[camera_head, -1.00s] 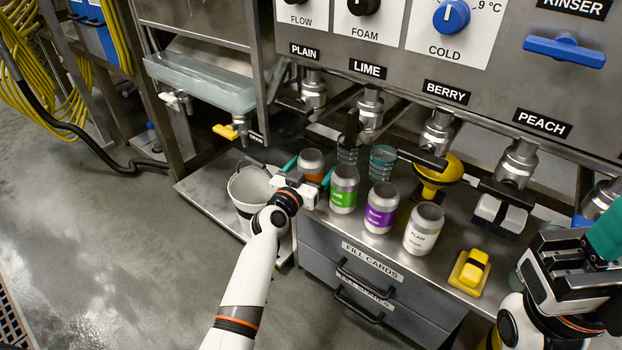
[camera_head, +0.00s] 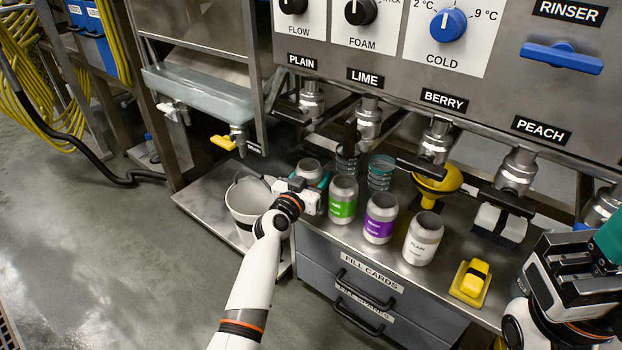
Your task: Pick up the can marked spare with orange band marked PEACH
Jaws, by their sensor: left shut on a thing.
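The leftmost can (camera_head: 309,168) in the row on the steel counter is silver. Its orange band, seen a second ago, is now mostly hidden behind my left gripper. Its lettering cannot be read. My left gripper (camera_head: 309,180) is shut on this can, with teal fingertips on either side of it. The can is upright; I cannot tell whether it touches the counter. My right gripper (camera_head: 600,245) is at the right edge, partly cut off, with a teal finger showing; its opening is unclear.
Beside the held can stand a green-banded can (camera_head: 343,199), a purple-banded can (camera_head: 380,217) and a white-labelled PLAIN can (camera_head: 423,238). A white bucket (camera_head: 246,205) stands left. Behind are teal-rimmed cups (camera_head: 381,172) and a yellow funnel (camera_head: 437,182). A yellow block (camera_head: 471,280) lies right.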

